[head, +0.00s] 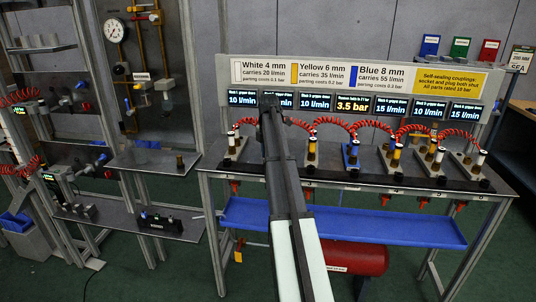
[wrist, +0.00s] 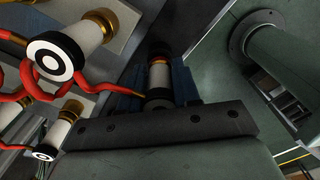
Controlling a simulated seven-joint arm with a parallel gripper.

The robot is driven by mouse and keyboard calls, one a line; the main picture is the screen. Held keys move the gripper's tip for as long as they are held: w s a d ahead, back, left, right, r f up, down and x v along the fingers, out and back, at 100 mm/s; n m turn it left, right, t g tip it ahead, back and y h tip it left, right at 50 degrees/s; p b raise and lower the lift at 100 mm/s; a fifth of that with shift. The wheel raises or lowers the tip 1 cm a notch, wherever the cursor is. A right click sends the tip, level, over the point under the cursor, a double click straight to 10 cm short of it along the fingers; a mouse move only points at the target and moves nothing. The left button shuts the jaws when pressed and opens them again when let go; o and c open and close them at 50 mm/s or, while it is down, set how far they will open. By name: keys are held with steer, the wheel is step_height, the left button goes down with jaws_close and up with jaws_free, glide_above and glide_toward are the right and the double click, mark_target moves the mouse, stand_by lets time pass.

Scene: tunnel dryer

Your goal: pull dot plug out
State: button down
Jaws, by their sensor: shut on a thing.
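My gripper (wrist: 163,72) shows in the wrist view, its dark fingers shut around an upright plug (wrist: 159,78) with an orange-brown band. A red hose runs to this plug from the left. Its end face is hidden, so I cannot read its mark, nor tell whether it is still seated in its socket. Two neighbouring pale plugs show black-and-white round marks on their ends: a large one (wrist: 57,55) at the upper left and a smaller one (wrist: 46,152) below. In the head view my arm hides the gripper and the held plug at the bench.
A sign board (head: 350,75) and displays stand behind. A blue tray (head: 390,226) hangs below.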

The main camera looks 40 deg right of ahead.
steer(key=shift+r, duration=0.3)
steer(key=shift+r, duration=0.85)
steer(key=shift+r, duration=0.15)
steer(key=shift+r, duration=1.85)
